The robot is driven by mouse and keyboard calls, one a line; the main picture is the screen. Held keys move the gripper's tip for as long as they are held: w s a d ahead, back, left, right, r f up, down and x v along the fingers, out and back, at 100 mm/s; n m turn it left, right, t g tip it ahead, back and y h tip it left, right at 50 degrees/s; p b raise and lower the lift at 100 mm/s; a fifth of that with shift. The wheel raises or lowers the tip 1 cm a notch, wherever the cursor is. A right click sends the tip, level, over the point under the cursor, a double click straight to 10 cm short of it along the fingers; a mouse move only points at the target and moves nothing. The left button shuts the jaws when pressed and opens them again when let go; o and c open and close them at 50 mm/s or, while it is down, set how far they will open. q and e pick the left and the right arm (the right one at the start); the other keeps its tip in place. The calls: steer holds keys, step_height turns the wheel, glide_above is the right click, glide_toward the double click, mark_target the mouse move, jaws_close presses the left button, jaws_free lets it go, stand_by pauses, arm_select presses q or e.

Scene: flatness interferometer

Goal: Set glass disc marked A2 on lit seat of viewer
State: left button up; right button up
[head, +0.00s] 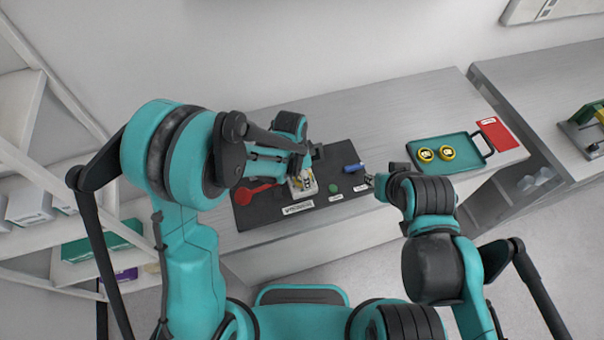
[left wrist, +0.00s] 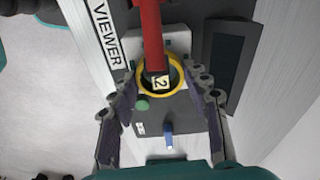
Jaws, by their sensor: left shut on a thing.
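My left gripper (left wrist: 162,97) is shut on a yellow-rimmed glass disc (left wrist: 181,82). Its black-on-pale label shows a 2; the rest of the marking is hidden by a red bar (left wrist: 152,35) that overlaps the disc's upper part in the left wrist view. The pale viewer (left wrist: 178,42) lies behind the disc, beside a VIEWER label (left wrist: 107,35). In the head view the left gripper (head: 300,168) is over the viewer (head: 302,187). Whether the disc touches the seat, or the seat is lit, I cannot tell. My right gripper (head: 376,182) is at the mat's right end, its fingers unclear.
A dark mat (head: 262,212) carries a red paddle (head: 250,193), a green button (head: 334,188) and a blue piece (head: 354,167). A teal tray (head: 468,164) with two yellow-rimmed discs (head: 436,154) and a red card (head: 497,133) are at right. The bench behind is clear.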

mark_target(297, 178)
arm_select(q)
steer(key=shift+f, duration=0.1)
steer(key=o, duration=0.7)
steer(key=shift+f, duration=0.1)
steer(key=o, duration=0.5)
steer(key=shift+r, duration=0.45)
steer(key=r, duration=0.4)
steer(key=a+r+p, duration=0.1)
steer(key=r, duration=0.2)
steer(key=r+p, duration=0.1)
steer(key=r, duration=0.3)
steer(key=shift+s+a+r, duration=0.25)
steer(key=shift+s+r, duration=0.05)
